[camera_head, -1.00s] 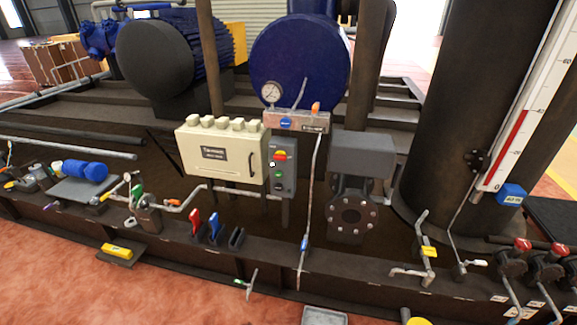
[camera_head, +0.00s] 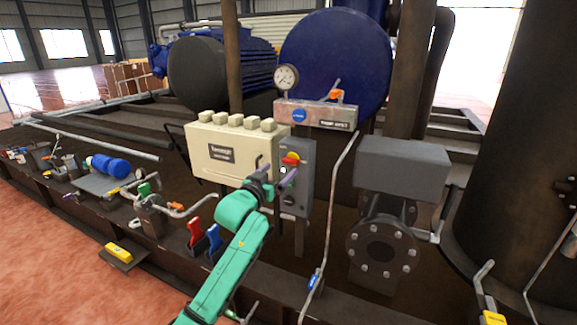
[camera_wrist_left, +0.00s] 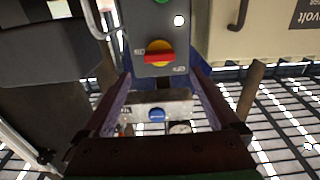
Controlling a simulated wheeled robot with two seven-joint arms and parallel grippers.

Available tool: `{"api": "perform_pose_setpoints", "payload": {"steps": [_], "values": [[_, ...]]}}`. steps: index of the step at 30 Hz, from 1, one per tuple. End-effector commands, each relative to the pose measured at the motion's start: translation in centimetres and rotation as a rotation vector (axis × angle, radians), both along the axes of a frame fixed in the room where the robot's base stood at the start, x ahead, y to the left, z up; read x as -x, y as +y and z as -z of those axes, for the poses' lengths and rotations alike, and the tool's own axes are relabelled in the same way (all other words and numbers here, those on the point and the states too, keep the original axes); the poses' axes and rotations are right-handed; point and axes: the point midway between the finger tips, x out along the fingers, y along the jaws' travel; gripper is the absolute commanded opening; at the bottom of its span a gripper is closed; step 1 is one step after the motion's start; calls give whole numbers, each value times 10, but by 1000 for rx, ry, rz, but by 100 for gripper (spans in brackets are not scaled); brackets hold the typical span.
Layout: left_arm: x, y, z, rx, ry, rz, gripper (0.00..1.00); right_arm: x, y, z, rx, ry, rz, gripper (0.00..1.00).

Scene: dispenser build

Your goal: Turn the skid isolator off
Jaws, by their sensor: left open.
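The skid isolator is a grey box (camera_head: 304,205) right of the cream cabinet, with a red-and-yellow rotary knob (camera_head: 291,158) near its top. In the left wrist view the box looks upside down, and the knob (camera_wrist_left: 158,55) shows a red bar lying roughly level across a yellow disc. Small labels beside it are too blurred to read surely. My left gripper (camera_head: 276,176) is open in front of the box, just below the knob. In the wrist view the knob appears beyond and between its two fingers, with no visible contact. My right gripper is not in view.
The cream cabinet (camera_head: 225,152) with a handle stands close left of the isolator. A bracket panel (camera_head: 317,113) with a gauge (camera_head: 286,77) is above. A thin pipe (camera_head: 333,210) and a grey flanged pump (camera_head: 384,248) are to the right. Red and blue levers (camera_head: 196,236) stand below left.

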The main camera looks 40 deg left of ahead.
Motion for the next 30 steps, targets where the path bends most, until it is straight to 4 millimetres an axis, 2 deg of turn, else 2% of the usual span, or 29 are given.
{"api": "perform_pose_setpoints", "payload": {"steps": [3, 9, 18, 19, 20, 21, 25, 26, 30], "values": [[-31, 10, -1, 0, -2, -1, 95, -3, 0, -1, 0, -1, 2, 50], [-63, 20, 1, 0, 0, 0, 95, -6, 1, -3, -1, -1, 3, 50], [-69, 21, 1, -1, 1, 1, 95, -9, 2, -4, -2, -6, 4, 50], [-69, 21, 1, -1, 1, 1, 91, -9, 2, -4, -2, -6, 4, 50], [-69, 21, 1, -1, 1, 1, 80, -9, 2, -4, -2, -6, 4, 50], [-69, 21, 1, -1, 1, 1, 64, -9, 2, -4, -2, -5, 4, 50], [-69, 22, 1, -1, 1, 0, 15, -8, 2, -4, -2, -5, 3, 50], [-69, 21, 1, -1, 1, 0, 9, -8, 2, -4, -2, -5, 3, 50], [-69, 21, 1, 3, 0, 0, 9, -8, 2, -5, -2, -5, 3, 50]]}}
